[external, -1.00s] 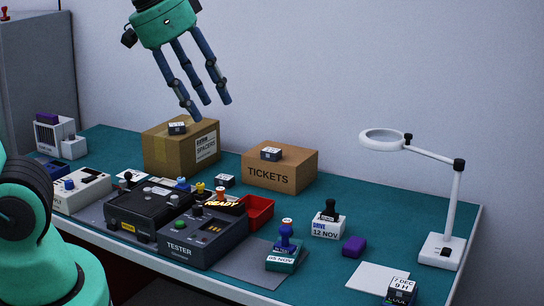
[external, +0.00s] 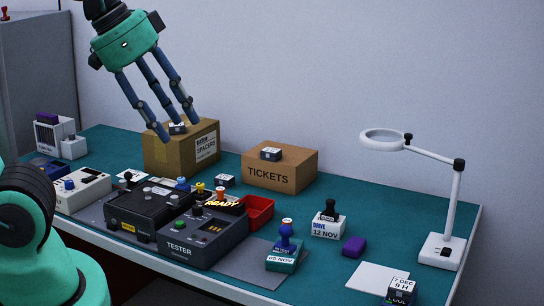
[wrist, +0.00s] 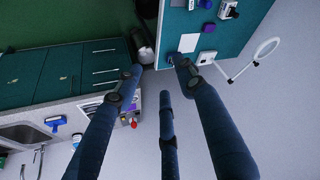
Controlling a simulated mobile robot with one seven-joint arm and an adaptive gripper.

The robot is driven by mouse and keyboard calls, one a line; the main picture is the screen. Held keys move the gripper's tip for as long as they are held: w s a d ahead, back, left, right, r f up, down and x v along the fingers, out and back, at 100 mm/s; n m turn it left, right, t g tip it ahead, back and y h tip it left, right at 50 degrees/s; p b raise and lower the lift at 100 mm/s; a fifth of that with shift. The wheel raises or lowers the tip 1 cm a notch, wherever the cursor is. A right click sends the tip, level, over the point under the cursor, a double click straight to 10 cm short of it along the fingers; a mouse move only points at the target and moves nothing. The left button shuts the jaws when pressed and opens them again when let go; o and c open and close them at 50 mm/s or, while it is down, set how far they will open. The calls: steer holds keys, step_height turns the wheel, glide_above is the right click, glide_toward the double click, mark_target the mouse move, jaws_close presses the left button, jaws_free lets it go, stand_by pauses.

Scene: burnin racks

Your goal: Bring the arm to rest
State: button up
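My gripper (external: 177,129) has three long dark-blue fingers on a green palm. It is raised at the upper left of the external view and points down and to the right. Its fingertips overlap the front of the spacers box (external: 163,151) in the picture; I cannot tell how near they are.
The teal bench (external: 349,190) carries a TICKETS box (external: 279,177), a black tester (external: 187,246), a red tray (external: 259,210), stamps and a magnifier lamp (external: 454,202). Green cabinets (wrist: 35,75) and a sink (wrist: 25,132) show in the wrist view. Space above the bench's middle is clear.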

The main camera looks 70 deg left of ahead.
steer(key=shift+f+b, duration=0.95)
steer(key=shift+f, duration=0.35)
